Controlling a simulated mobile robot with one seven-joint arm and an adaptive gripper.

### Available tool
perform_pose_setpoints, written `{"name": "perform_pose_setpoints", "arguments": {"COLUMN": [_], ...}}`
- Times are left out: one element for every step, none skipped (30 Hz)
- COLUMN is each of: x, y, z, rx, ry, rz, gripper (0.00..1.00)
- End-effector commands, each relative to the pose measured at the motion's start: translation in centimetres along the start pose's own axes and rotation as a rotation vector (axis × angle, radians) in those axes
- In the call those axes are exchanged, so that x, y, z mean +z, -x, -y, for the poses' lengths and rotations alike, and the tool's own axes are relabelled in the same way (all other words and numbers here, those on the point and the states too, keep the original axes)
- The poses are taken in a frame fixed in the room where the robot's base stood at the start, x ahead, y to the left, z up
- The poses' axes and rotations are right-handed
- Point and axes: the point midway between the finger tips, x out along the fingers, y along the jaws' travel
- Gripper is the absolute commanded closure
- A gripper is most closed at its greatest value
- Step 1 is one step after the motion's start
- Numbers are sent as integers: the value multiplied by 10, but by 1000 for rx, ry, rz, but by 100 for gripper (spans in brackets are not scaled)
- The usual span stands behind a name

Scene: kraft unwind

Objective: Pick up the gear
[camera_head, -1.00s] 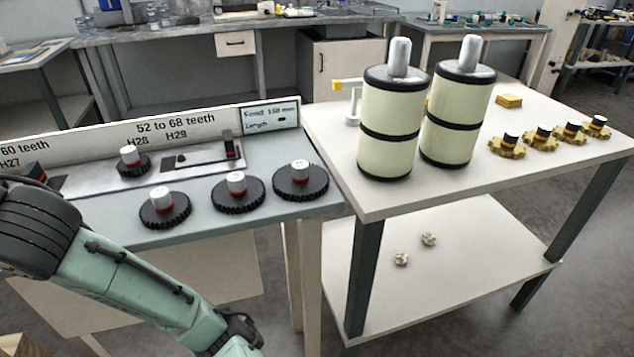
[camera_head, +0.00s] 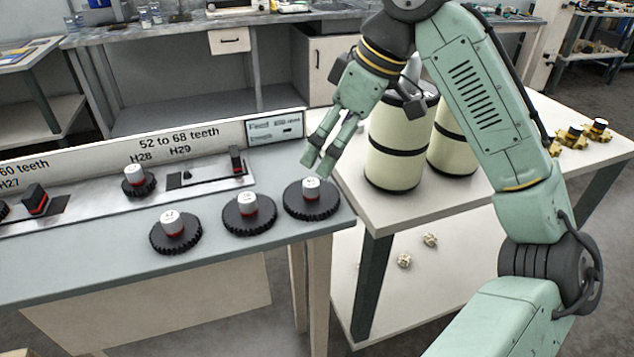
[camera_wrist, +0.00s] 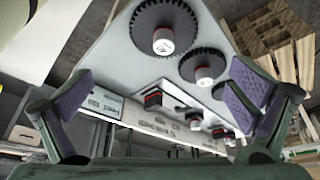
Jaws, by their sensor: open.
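Three black toothed gears with white-topped, red-banded hubs lie in a row on the grey bench: a right gear (camera_head: 311,199), a middle gear (camera_head: 249,213) and a left gear (camera_head: 175,232). Another such gear (camera_head: 138,181) sits on the metal strip by the label H28. My gripper (camera_head: 320,163) is open and empty, just above and behind the right gear, not touching it. In the wrist view the purple finger pads (camera_wrist: 158,98) stand wide apart, and the nearest gear (camera_wrist: 164,38) shows at the top between them. Which gear the task means cannot be told.
A label board (camera_head: 180,142) and a small display (camera_head: 273,128) stand along the bench's back. Two cream rolls (camera_head: 395,150) stand on the white table to the right, partly behind my arm. Brass-coloured gears (camera_head: 571,138) lie at that table's far right.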

Motion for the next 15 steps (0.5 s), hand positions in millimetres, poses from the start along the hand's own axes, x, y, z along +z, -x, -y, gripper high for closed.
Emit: {"name": "perform_pose_setpoints", "arguments": {"x": [3,3,3,3,3,3,2,2,2,2,2,2,2,2,2], "y": [-4,-8,-15,-20,-26,-32,-37,-41,-45,-48,-50,-52,-54,-56,-59], "z": [1,1,1,1,1,1,1,1,1,1,1,1,1,1,2], "rx": [-6,-7,-8,-8,-9,-7,-8,-7,-6,-6,-6,-4,-4,-4,-6], "ry": [-1,-1,0,1,1,1,1,0,0,0,-1,-2,-2,-2,-1], "rz": [7,9,8,7,6,6,5,5,5,5,5,5,5,5,4], "gripper": [0,0,0,0,0,0,0,0,0,0,0,0,0,0,0]}}
